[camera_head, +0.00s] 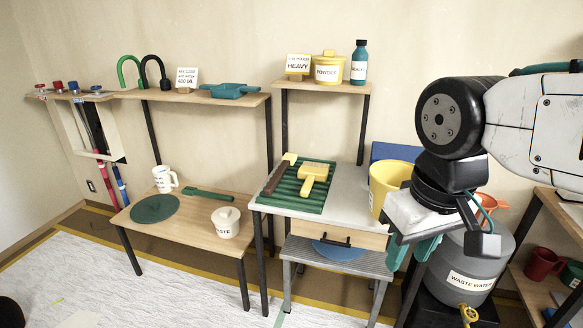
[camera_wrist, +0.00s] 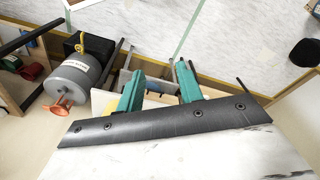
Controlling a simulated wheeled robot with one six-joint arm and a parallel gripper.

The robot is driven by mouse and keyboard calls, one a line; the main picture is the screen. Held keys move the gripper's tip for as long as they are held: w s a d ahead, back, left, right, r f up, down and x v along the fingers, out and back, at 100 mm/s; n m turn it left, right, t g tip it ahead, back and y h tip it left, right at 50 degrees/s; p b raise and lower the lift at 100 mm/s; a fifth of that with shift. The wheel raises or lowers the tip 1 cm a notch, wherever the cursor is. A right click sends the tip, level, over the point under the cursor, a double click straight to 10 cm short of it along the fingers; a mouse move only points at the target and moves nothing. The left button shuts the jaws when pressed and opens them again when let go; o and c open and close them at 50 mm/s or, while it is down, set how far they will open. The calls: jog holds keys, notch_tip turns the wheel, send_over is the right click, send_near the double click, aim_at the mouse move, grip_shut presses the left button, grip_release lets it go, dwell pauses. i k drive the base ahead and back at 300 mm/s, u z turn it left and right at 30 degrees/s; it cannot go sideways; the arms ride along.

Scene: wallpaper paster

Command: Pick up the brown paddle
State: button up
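A brown paddle-like tool (camera_head: 274,180) with a cream end lies on the left side of the green ribbed tray (camera_head: 296,199). The tray rests on the light-topped table (camera_head: 345,200). A yellow brush-like tool (camera_head: 314,178) lies beside it on the right. My gripper (camera_head: 413,252) is right of the table, well apart from the brown tool, with teal fingers pointing down. In the wrist view my gripper (camera_wrist: 161,82) has its fingers spread with nothing held between them. I cannot make out the brown tool in the wrist view.
A yellow bucket (camera_head: 391,187) stands between the tray and my gripper. A grey waste water drum (camera_head: 468,268) is below right; it also shows in the wrist view (camera_wrist: 75,82). A shelf (camera_head: 325,86) with a powder pot hangs above the tray. A low table (camera_head: 180,225) stands left.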

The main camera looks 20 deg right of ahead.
aim_at(289, 159)
jog(key=i, duration=1.55)
